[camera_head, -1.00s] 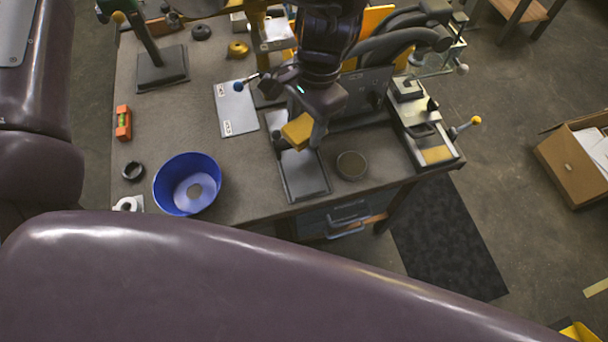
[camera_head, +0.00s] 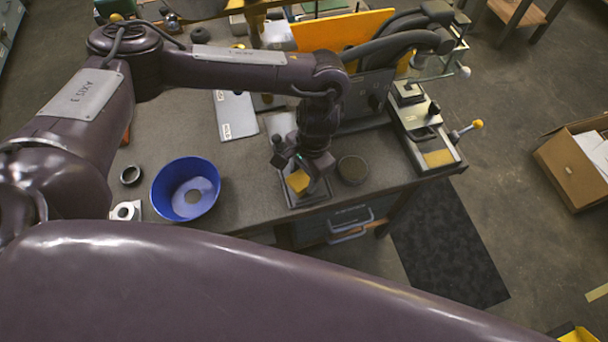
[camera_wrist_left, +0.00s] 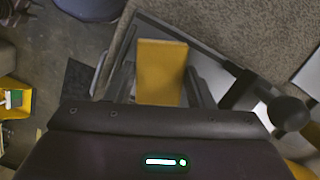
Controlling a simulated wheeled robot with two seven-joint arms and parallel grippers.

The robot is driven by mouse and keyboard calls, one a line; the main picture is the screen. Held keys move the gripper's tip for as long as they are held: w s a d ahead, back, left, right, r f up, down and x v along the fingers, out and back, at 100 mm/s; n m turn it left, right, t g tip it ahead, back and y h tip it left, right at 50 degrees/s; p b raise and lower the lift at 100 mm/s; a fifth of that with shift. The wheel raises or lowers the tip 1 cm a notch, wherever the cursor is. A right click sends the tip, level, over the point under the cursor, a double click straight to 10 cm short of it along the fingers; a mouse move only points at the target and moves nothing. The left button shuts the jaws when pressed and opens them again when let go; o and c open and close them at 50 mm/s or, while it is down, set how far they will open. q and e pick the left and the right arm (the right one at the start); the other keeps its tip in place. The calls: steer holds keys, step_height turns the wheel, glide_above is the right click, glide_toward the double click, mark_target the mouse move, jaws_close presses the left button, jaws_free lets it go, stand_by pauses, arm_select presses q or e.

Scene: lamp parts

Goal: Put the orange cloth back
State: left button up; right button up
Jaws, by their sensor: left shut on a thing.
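The orange cloth (camera_head: 298,181) is a small folded yellow-orange block. I cannot tell whether the cloth touches the tray. My right gripper is not in view.
A blue bowl (camera_head: 186,188) stands left of the tray, and a round dark dish (camera_head: 352,170) stands close on its right. A machine with a yellow-knobbed lever (camera_head: 477,124) stands further right. A white-labelled plate (camera_head: 236,116) lies behind.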

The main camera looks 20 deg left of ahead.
arm_select(q)
steer(key=shift+f, duration=0.4)
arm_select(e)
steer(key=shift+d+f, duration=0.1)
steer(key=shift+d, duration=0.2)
arm_select(q)
steer(key=shift+f, duration=0.1)
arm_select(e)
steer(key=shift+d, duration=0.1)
arm_select(q)
steer(key=o, duration=0.7)
steer(key=shift+c, duration=0.2)
step_height(320, 180, up, 12)
steer(key=w+d, duration=0.1)
steer(key=shift+w, duration=0.35)
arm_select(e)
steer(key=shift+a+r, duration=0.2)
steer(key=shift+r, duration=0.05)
arm_select(q)
steer(key=shift+d, duration=0.1)
